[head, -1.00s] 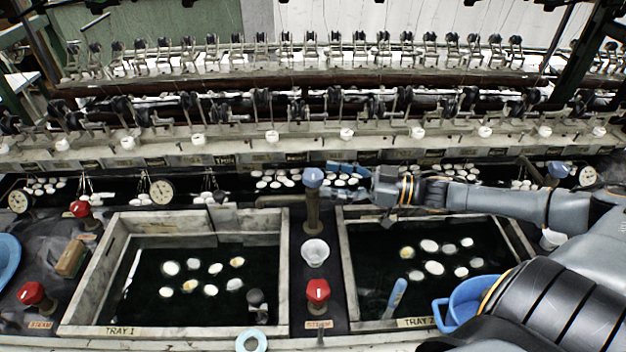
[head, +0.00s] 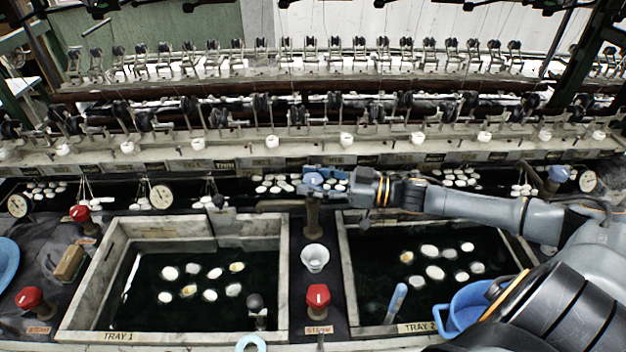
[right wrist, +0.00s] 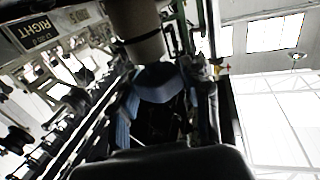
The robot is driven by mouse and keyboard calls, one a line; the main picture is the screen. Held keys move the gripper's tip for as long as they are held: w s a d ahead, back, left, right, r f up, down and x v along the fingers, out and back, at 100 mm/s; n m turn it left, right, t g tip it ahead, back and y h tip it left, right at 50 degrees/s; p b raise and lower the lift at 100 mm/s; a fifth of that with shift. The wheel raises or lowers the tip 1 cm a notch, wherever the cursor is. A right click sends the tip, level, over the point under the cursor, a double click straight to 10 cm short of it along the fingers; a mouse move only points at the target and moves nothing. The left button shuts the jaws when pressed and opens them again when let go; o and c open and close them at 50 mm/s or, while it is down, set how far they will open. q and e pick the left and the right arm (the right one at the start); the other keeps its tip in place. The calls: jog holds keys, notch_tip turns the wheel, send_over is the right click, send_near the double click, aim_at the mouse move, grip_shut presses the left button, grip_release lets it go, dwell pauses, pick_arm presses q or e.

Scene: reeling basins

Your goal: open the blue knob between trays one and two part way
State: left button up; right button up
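The blue knob (head: 312,181) tops an upright brown post (head: 313,215) between tray 1 (head: 283,270) and tray 2 (head: 347,270). My right gripper (head: 322,179) reaches in from the right at knob height, its blue fingers around the knob. In the right wrist view the blue knob (right wrist: 158,82) lies between the two fingers (right wrist: 165,105). The fingers look open, with a dark gap at the knob's right side; contact on the left is unclear. My left gripper is out of view.
Below the knob are a white cup (head: 314,257) and a red steam knob (head: 318,296). White cocoons float in both trays. A blue basin (head: 468,305) stands under my right arm. A dial gauge (head: 161,196) and the reeling machine's ledge (head: 240,155) lie behind.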

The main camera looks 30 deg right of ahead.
jog(key=c, duration=0.6)
jog(key=shift+o, duration=0.2)
jog(key=shift+f+b, duration=0.15)
jog(key=shift+b, duration=0.3)
jog(key=n+g+y+b, duration=0.2)
jog(key=n+g+b, duration=0.1)
jog(key=b, duration=0.2)
jog(key=shift+w+g+y, duration=0.1)
jog(key=shift+g+y, duration=0.3)
jog(key=shift+n+g+y+b, duration=0.6)
jog(key=shift+n+g+b, duration=0.2)
jog(key=shift+g, duration=0.3)
jog(key=shift+n+g+y+b, duration=0.7)
jog(key=shift+n+g, duration=0.8)
jog(key=shift+g, duration=1.1)
jog(key=o, duration=1.2)
